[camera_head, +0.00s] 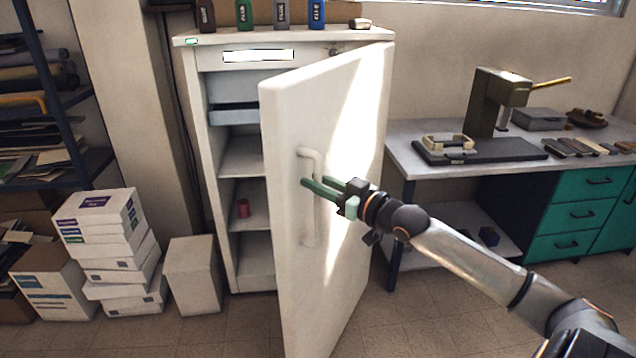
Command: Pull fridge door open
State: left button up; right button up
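The white fridge (220,180) stands at left centre, and its door (342,115) is swung well open toward me, hinged on the right. Shelves show inside the fridge. A white vertical bar handle (311,228) is on the door's outer face, near its free edge. My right gripper (315,183) reaches in from the right, with its green fingers at the handle's middle. The fingers overlap the bar, and a small gap shows between them. Whether they clamp the bar is unclear. My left gripper is not in view.
A workbench (405,150) with a press (497,100) and green drawers (572,215) stands at the right. White boxes (105,245) are stacked at the left, beside a dark shelf rack (95,160). Bottles stand on the fridge top. The floor (235,330) before the fridge is clear.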

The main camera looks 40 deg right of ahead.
jog(key=o, duration=0.3)
jog(key=shift+s, duration=0.1)
jog(key=shift+s+d+p, duration=0.15)
jog(key=shift+s+d, duration=0.2)
jog(key=shift+s, duration=1.65)
jog(key=shift+s+d+p, duration=0.15)
jog(key=shift+s+d, duration=0.25)
jog(key=shift+s, duration=1.65)
jog(key=shift+s+d+p, duration=0.15)
jog(key=shift+s+d, duration=0.2)
jog(key=shift+s, duration=1.65)
